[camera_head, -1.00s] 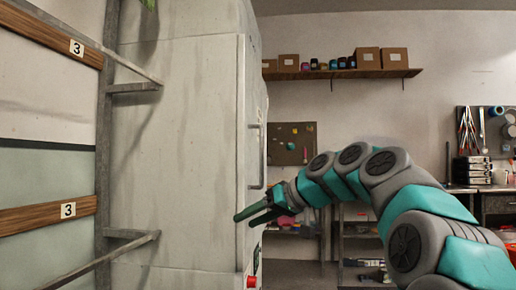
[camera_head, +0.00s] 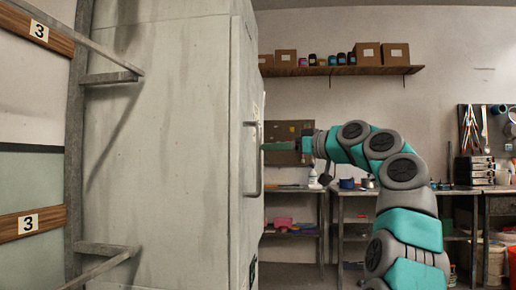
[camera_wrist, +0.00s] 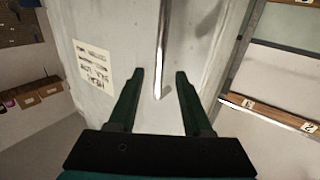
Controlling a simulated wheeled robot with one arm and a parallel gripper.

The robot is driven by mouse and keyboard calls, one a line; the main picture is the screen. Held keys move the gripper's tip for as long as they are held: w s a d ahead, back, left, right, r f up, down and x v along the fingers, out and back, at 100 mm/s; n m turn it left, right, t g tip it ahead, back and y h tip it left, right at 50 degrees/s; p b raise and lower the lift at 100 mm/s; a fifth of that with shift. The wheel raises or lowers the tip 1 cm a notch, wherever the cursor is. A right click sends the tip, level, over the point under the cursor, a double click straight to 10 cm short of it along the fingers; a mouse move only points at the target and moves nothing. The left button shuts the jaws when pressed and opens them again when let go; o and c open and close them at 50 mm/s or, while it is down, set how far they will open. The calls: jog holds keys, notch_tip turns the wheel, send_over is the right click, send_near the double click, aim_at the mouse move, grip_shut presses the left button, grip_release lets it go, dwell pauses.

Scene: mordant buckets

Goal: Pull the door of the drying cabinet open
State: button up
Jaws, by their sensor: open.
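The drying cabinet (camera_head: 165,150) is a tall, pale grey, stained box. Its door (camera_head: 242,130) is seen nearly edge-on at the cabinet's right side and looks closed. A vertical metal bar handle (camera_head: 259,180) stands out from the door. My gripper (camera_head: 264,147) is at the handle's upper half, its fingers pointing left at it. In the wrist view my gripper (camera_wrist: 159,72) is open, and the handle (camera_wrist: 161,45) lines up between the two fingers, its end showing there. I cannot tell whether the fingers touch the bar. A paper notice (camera_wrist: 93,65) is on the door, left of the handle.
A metal rack (camera_head: 80,130) with wooden boards numbered 3 stands left of the cabinet. A wall shelf (camera_head: 340,71) holds boxes and jars behind. Workbenches (camera_head: 350,192) with bottles and tools stand along the back wall, beyond my arm.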

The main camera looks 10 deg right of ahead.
aim_at(259, 154)
jog(key=p+x, duration=0.2)
jog(key=x, duration=0.4)
jog(key=shift+w+a, duration=0.2)
jog(key=shift+w, duration=0.05)
jog(key=shift+c, duration=0.3)
grip_shut()
dwell(0.8)
